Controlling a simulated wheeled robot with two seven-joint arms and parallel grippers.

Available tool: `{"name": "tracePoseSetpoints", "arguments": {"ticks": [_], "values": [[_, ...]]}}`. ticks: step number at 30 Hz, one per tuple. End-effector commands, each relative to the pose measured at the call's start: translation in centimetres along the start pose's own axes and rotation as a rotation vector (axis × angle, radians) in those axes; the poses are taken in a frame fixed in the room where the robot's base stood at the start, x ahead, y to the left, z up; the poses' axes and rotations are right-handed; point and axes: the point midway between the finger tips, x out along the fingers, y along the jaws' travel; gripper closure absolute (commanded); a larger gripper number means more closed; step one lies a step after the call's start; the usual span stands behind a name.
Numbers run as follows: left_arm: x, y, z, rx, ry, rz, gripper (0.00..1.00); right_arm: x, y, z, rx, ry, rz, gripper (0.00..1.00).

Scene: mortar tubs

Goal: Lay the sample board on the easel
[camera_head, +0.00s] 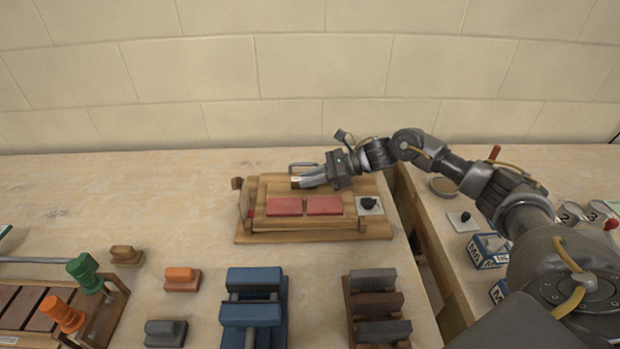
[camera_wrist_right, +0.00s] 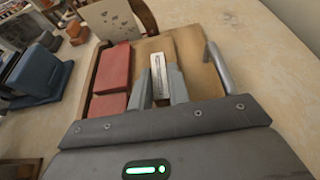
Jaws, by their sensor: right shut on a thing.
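The sample board (camera_head: 262,212) is a wooden panel with two red tiles and a metal handle at its back edge. It lies over the wooden easel (camera_head: 250,238) at the back of the table; whether it rests fully on it I cannot tell. My right gripper (camera_head: 308,178) is at the board's back part, shut on a pale piece of it between the fingers. In the right wrist view the fingers (camera_wrist_right: 160,88) straddle that piece, beside the red tiles on the board (camera_wrist_right: 202,72). My left gripper is out of view.
A gap separates the right table, which holds blue-and-white boxes (camera_head: 488,250).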

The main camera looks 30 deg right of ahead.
Motion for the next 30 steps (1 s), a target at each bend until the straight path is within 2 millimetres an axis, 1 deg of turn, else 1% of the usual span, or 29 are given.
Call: {"name": "tracePoseSetpoints", "arguments": {"ticks": [7,8,12,20,23,26,29,30], "values": [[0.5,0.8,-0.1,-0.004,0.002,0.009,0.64,0.1,0.0,-0.2,-0.001,-0.002,-0.001,1.0],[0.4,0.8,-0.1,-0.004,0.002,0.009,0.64,0.1,0.0,-0.2,0.0,0.001,0.0,0.79],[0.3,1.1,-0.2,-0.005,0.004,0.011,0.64,0.1,0.0,-0.2,0.0,0.001,0.0,0.61],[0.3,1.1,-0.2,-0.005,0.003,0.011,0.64,0.1,0.0,-0.2,0.0,0.001,0.0,0.6],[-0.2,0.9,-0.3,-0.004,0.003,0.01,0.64,-0.1,0.0,0.2,0.001,0.001,0.0,0.6],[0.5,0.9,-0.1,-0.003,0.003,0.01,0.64,-1.2,-0.1,-0.2,-0.001,0.002,-0.004,0.6],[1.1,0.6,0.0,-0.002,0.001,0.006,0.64,-3.1,-0.1,-0.3,-0.002,0.003,-0.003,0.6],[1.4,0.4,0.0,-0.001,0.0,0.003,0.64,-4.0,-0.1,-0.4,-0.001,0.004,-0.005,0.6]]}}
